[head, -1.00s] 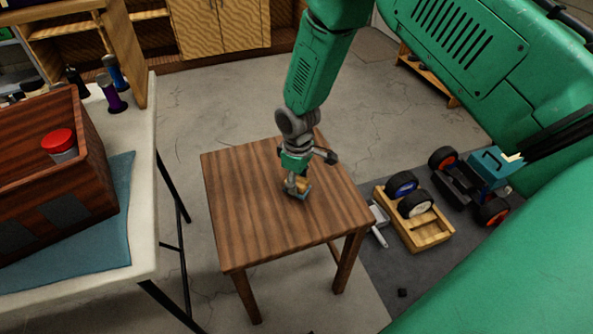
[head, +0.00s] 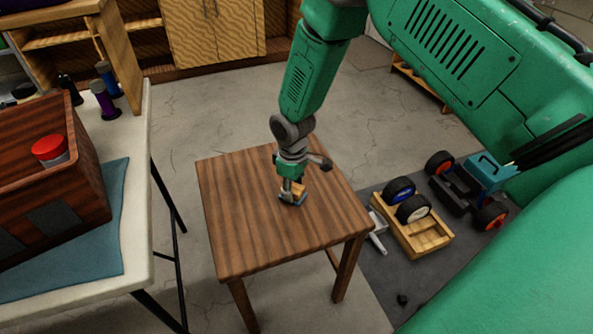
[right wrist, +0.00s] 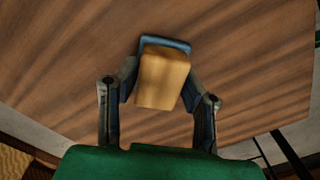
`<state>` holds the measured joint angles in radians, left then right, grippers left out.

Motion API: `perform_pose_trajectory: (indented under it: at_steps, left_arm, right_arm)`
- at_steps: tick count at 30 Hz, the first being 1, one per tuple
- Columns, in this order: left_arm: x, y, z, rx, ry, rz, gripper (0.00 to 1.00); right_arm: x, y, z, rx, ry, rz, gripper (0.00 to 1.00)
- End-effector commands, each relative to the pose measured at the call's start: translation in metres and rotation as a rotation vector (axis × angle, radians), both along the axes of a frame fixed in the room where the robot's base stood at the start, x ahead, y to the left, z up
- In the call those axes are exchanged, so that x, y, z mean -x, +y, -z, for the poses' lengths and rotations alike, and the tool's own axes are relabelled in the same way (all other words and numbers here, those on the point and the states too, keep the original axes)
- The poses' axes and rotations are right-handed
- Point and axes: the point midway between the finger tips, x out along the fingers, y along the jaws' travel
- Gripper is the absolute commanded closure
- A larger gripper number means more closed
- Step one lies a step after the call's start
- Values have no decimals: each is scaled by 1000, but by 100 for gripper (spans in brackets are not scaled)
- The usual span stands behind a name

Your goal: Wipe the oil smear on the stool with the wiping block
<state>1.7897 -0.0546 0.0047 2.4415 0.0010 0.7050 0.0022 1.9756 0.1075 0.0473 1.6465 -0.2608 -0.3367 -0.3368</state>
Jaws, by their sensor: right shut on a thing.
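The wooden stool (head: 250,235) stands in the middle of the head view, its square top showing dark stripes of grain. My right gripper (head: 292,194) is over the middle of the stool top, pointing down, shut on the wiping block (head: 299,189). In the right wrist view the wiping block (right wrist: 163,80) is tan with a blue layer at its far end, between the two fingers of the gripper (right wrist: 159,85). The block is at or very close to the stool top; contact cannot be told. I cannot make out an oil smear on the wood. My left gripper is not in view.
Right of the stool, a wooden tray with wheels (head: 430,238) and an RC car (head: 465,190) are on a dark floor mat.

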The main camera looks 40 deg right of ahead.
Motion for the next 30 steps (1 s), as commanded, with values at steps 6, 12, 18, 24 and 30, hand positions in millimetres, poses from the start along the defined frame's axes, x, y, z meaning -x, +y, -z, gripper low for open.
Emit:
perform_pose_trajectory:
  at_steps: [6,12,18,24,30]
  left_arm:
    - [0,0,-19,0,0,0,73]
    - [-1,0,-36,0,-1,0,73]
    - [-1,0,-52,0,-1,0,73]
    - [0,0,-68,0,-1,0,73]
    - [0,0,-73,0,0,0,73]
  right_arm:
    - [2,2,-24,0,-2,1,89]
    - [4,3,-40,0,0,3,89]
    - [6,5,-58,0,1,4,89]
    - [7,6,-75,0,1,5,89]
    - [7,7,-80,0,1,6,89]
